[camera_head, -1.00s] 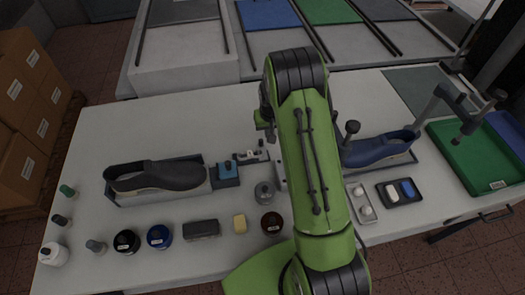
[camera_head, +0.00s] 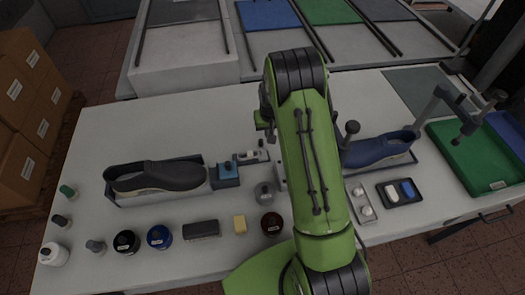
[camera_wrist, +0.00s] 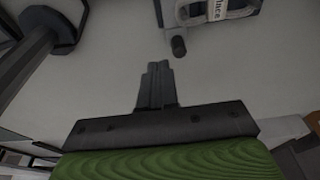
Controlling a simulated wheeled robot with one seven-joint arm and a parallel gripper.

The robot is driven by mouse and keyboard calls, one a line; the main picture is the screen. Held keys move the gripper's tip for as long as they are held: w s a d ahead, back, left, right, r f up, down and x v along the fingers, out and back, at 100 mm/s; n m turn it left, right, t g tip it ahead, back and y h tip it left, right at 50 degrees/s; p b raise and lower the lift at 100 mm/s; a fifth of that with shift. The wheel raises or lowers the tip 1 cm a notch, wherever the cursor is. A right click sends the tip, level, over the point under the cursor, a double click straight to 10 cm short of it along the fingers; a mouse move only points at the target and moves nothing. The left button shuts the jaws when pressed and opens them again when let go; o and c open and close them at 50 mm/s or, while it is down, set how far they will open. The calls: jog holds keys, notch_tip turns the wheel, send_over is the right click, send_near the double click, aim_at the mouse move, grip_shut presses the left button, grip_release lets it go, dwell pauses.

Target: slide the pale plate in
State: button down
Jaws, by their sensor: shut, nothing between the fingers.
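My gripper (camera_wrist: 157,84) is shut and empty over the pale table in the wrist view. In the head view my green arm hides most of it. I cannot make out the pale plate for certain. A small grey fixture (camera_head: 254,155) with a pale piece on it stands left of my arm, beside a block with a blue top (camera_head: 227,169).
A dark shoe (camera_head: 157,176) lies in a holder at left, and a blue shoe (camera_head: 378,150) at right beside my arm. Several jars and bottles line the front edge. A green tray (camera_head: 470,155) is at far right. The table's back left is clear.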

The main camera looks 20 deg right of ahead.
aim_at(263, 144)
jog(key=shift+f, duration=0.15)
dwell(0.3)
jog(key=shift+s+f+b, duration=0.1)
jog(key=shift+f+b, duration=1.55)
jog(key=shift+b, duration=0.05)
jog(key=shift+s+a, duration=0.1)
jog(key=shift+s, duration=0.1)
jog(key=shift+w+a, duration=0.15)
jog(key=shift+a, duration=0.75)
jog(key=shift+s+d+r+b, duration=0.1)
jog(key=shift+s+d+b, duration=0.1)
jog(key=shift+d+b, duration=0.2)
notch_tip(263, 144, up, 8)
jog(key=p, duration=0.5)
jog(key=shift+w+d+f, duration=0.15)
jog(key=shift+w+f, duration=0.05)
jog(key=shift+w, duration=0.25)
